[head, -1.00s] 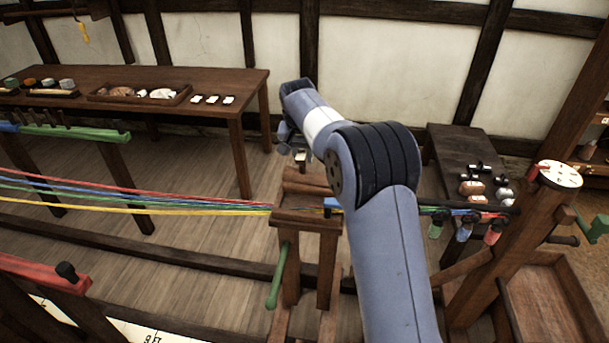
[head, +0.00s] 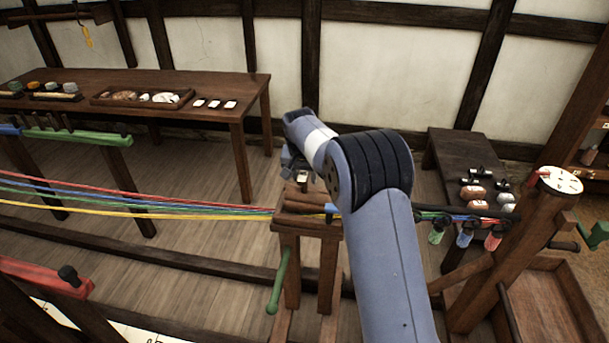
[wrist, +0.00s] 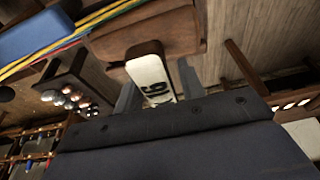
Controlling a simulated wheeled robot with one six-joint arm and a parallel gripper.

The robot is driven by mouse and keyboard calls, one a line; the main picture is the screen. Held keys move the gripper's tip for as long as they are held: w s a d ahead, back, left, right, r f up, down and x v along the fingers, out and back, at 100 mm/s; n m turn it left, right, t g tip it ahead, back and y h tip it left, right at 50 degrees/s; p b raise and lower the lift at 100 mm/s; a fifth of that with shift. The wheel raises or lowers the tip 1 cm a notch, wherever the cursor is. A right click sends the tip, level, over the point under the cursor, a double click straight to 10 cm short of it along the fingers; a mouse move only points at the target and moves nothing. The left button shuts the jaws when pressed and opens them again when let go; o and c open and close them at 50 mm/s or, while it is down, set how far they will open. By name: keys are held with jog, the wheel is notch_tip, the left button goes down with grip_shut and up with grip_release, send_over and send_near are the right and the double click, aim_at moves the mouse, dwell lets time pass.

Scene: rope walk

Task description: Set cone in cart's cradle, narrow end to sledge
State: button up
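The cart (head: 307,222) is a wooden stand with a blocky top, reached by the coloured ropes from the left. My gripper (head: 301,172) is just above its top, partly hidden by my own arm. In the wrist view, my gripper (wrist: 158,95) has its grey fingers on both sides of a white-faced piece with black marks and a brown wooden end, which I take as the cone (wrist: 150,76). The cart's top (wrist: 180,35) lies behind it, and I cannot tell whether they touch. The cone's narrow end and the cradle's shape are not clear. I cannot pick out the sledge surely.
Red, blue, green and yellow ropes (head: 130,200) stretch left of the cart. A post with a white disc (head: 560,181) and a green crank stands right, near hanging coloured bobbins (head: 465,236). A long table (head: 190,85) and a low dark bench (head: 465,160) stand behind.

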jog(key=shift+o, duration=0.6)
jog(key=shift+r, duration=0.15)
jog(key=shift+r, duration=0.2)
jog(key=b+v, duration=0.1)
jog(key=v, duration=1)
jog(key=shift+s+r, duration=0.15)
jog(key=shift+r, duration=0.15)
jog(key=shift+c, duration=0.5)
